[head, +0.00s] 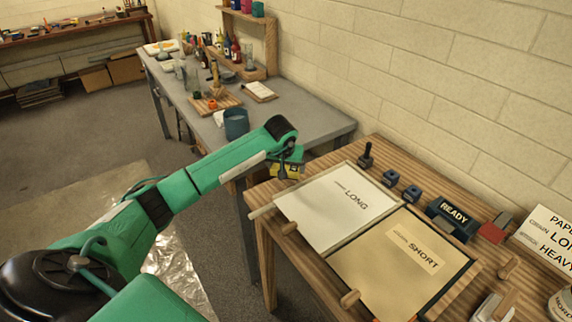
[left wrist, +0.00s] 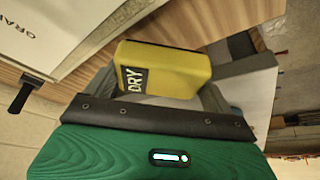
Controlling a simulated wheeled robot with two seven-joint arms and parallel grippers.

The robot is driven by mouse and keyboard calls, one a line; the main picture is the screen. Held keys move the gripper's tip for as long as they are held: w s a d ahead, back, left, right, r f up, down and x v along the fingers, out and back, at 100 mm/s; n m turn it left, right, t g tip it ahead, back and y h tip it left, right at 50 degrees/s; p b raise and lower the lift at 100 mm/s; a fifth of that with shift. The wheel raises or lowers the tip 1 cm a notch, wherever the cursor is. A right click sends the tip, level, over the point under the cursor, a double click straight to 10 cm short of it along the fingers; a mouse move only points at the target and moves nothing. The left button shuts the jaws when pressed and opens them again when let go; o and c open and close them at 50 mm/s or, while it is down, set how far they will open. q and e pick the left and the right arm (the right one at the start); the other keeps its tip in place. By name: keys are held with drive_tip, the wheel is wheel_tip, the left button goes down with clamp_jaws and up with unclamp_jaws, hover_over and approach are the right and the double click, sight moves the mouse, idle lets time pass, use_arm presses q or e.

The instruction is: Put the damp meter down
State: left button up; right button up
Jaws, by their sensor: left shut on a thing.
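The damp meter is a yellow block with a black "DRY" label (left wrist: 172,70). It fills the middle of the left wrist view, between the fingers of my left gripper (left wrist: 168,98), which is shut on it. In the head view the damp meter (head: 287,172) shows as a small yellow and dark shape under my left gripper (head: 288,160). The gripper is near the left back edge of the wooden table (head: 390,158), by the tray marked LONG (head: 318,228). Whether the meter touches the table is hard to tell. My right gripper is not in view.
A tray marked SHORT (head: 385,275) lies beside the LONG one. A dark stamp (head: 366,156), small blue blocks (head: 390,178) and a READY sign (head: 452,215) stand behind. A grey table (head: 300,115) with a blue cup (head: 236,124) stands farther back.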

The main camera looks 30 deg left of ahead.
use_arm(q)
drive_tip(key=shift+f+b, duration=0.7)
drive_tip(key=o, duration=0.7)
drive_tip(key=shift+r, duration=0.1)
